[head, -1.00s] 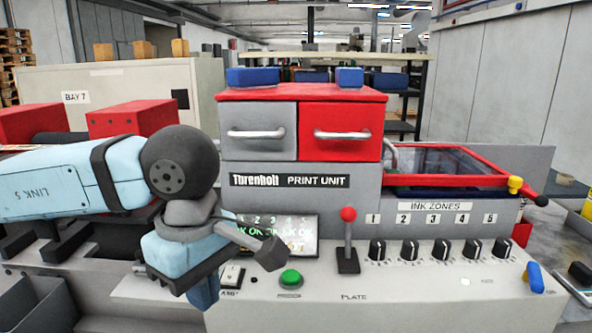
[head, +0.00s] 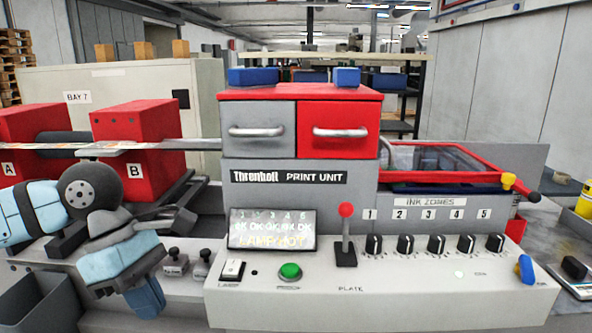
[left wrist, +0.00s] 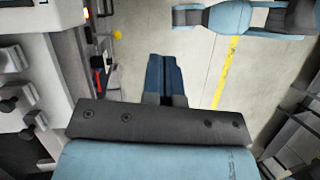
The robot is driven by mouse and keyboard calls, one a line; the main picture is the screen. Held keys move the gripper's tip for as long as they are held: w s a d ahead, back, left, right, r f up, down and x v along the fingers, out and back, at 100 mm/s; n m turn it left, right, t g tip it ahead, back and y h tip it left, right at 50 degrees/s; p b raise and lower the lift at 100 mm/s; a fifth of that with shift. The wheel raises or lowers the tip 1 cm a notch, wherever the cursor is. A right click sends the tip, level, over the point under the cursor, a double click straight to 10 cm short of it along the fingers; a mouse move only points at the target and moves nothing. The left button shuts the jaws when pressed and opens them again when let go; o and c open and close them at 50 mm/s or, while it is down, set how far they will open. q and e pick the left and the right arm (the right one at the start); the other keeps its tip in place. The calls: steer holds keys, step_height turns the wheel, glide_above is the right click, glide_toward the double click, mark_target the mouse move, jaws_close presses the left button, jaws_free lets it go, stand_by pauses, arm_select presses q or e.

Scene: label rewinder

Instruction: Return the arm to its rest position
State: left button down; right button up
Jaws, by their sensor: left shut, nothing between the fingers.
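My left arm comes in from the left in the head view, its wrist over the front of the machine at the left. My left gripper (head: 150,300) hangs downward there, shut and empty, in front of the machine's front edge. In the left wrist view its blue fingers (left wrist: 165,78) are together above the floor, with nothing between them. My right gripper does not show in the head view.
The print unit (head: 249,186) has a red lever (head: 346,212), a green button (head: 290,271) and a row of knobs (head: 436,243). Red blocks A (head: 30,137) and B (head: 140,155) stand behind my arm. A grey bin (head: 38,300) is at lower left. The floor (left wrist: 130,75) below is clear.

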arm_select(q)
steer(key=s+d+f+n+g+h, duration=0.1)
steer(key=d+f+n+h, duration=0.45)
steer(key=n+h, duration=0.4)
steer(key=w+a+f+n+t, duration=0.2)
steer(key=a+f+n+t, duration=0.2)
steer(key=f+n+t, duration=0.5)
steer(key=w+a+f+n+t, duration=0.2)
steer(key=a+f+n+t, duration=0.3)
steer(key=n, duration=0.7)
steer(key=s+a+f+n+g+y, duration=0.1)
steer(key=s+a+f+n+y, duration=0.6)
steer(key=f, duration=0.3)
steer(key=s+a+f+n+g+y, duration=0.1)
steer(key=s+a+f+n+y, duration=0.3)
steer(key=s+a+f+n, duration=0.45)
steer(key=w+d+f+n+t, duration=0.2)
steer(key=d+n, duration=0.5)
steer(key=d, duration=1.4)
step_height(320, 180, up, 16)
steer(key=s+a+p, duration=0.1)
steer(key=a+p, duration=0.1)
steer(key=p, duration=1.8)
steer(key=shift+s, duration=0.25)
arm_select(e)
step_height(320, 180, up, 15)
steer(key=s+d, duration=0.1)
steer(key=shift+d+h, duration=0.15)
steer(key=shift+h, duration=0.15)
